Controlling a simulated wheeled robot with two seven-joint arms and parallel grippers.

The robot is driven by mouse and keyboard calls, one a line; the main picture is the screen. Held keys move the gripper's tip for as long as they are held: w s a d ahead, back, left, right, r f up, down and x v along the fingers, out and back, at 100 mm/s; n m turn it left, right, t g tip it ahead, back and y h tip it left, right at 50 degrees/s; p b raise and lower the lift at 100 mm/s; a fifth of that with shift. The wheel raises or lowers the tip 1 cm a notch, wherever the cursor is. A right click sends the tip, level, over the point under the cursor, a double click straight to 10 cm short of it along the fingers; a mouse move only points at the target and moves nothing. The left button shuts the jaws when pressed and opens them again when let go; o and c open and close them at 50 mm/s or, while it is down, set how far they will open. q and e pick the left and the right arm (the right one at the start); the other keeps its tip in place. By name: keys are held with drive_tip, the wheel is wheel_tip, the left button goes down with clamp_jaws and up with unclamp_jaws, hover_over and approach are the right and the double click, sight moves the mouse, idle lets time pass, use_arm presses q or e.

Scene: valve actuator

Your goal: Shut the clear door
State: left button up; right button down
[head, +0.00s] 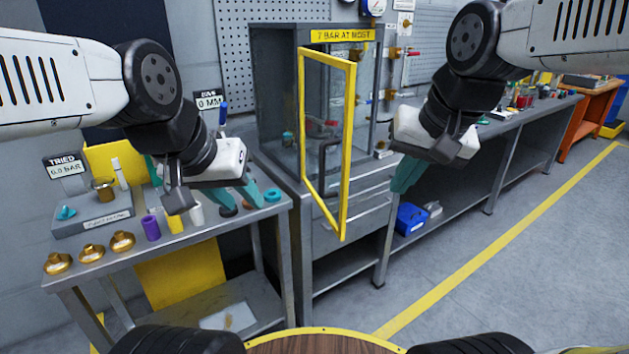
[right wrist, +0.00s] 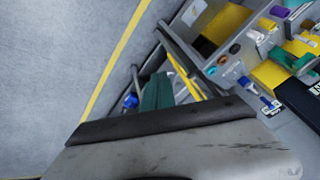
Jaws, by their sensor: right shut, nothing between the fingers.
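The clear door (head: 328,150) has a yellow frame and a dark upright handle. It stands open on the grey cabinet (head: 276,110), with its free edge swung out toward me. My right gripper (head: 402,178) is to the right of the door, apart from it, shut and empty with its teal fingers pointing down. Its fingers also show in the right wrist view (right wrist: 157,92), beside a yellow strip that looks like the door frame. My left gripper (head: 245,198) is over the left bench, left of the door. Its teal fingers are seen at an angle, and their gap is unclear.
The left bench (head: 90,275) holds brass parts, a purple cylinder (head: 151,227) and a teal ring (head: 272,195). A long grey bench (head: 520,118) runs back on the right, with a blue bin (head: 410,218) on its lower shelf. The floor at right is clear.

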drive_tip(key=w+a+m+g+h, duration=0.1)
drive_tip(key=w+a+m+h, duration=0.2)
drive_tip(key=a, duration=0.4)
drive_tip(key=w+a+r+m+g+h, duration=0.1)
drive_tip(key=w+a+m, duration=0.35)
drive_tip(key=a, duration=0.35)
drive_tip(key=w+a+m+g+h, duration=0.1)
drive_tip(key=w+a+m+h, duration=0.2)
drive_tip(key=a, duration=0.4)
drive_tip(key=w+d+f+y, duration=0.1)
drive_tip(key=w+d+f, duration=0.4)
drive_tip(key=f, duration=0.4)
drive_tip(key=shift+w+d+t, duration=0.25)
drive_tip(key=shift+d+t, duration=0.05)
drive_tip(key=shift+d, duration=0.15)
